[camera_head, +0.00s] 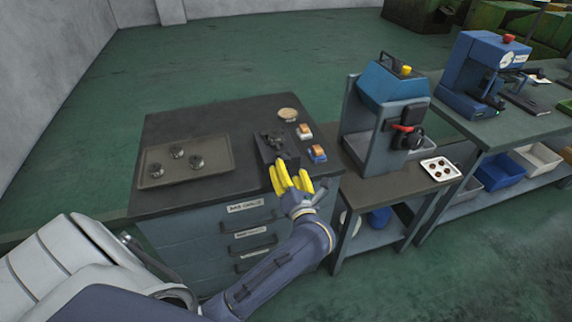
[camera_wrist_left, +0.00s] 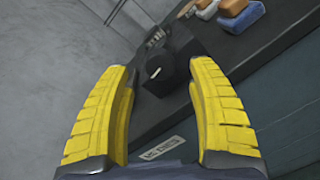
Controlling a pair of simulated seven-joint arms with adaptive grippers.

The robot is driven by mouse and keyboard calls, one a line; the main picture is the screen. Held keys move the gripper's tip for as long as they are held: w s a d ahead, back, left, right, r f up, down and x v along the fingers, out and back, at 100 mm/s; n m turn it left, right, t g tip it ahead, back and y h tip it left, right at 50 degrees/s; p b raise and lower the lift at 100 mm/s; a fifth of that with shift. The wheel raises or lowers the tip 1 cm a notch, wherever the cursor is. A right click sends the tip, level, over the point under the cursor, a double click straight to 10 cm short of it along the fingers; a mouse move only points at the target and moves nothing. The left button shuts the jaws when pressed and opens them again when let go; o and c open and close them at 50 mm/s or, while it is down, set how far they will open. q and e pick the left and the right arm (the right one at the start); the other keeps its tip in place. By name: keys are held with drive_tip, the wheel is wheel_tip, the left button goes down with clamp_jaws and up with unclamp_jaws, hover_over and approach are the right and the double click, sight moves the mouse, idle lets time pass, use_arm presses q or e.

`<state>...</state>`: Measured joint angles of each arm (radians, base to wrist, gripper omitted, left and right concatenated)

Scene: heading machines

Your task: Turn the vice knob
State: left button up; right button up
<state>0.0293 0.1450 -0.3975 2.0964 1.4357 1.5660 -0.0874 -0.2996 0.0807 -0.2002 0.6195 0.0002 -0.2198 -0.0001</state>
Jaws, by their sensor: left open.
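The dark vice (camera_head: 272,143) sits on top of the drawer cabinet, near its right side. In the left wrist view the vice (camera_wrist_left: 176,62) lies beyond the gap between my fingers, with a round knob (camera_wrist_left: 153,71) facing me. My left gripper (camera_head: 287,170) has yellow fingers spread apart and empty, just in front of the vice at the cabinet's front edge. The fingers also frame the left wrist view (camera_wrist_left: 160,68), and neither appears to touch the knob. The right gripper is not in view.
A tray (camera_head: 222,165) with several round dark parts lies left of the vice. Two small blocks, one with an orange top (camera_head: 304,131) and one blue (camera_head: 317,153), sit to its right, near a round dish (camera_head: 288,114). A blue machine (camera_head: 393,84) stands further right.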

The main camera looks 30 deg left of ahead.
use_arm(q)
drive_tip(key=v, duration=0.7)
drive_tip(key=shift+s+d, duration=0.2)
drive_tip(key=shift+r, duration=0.15)
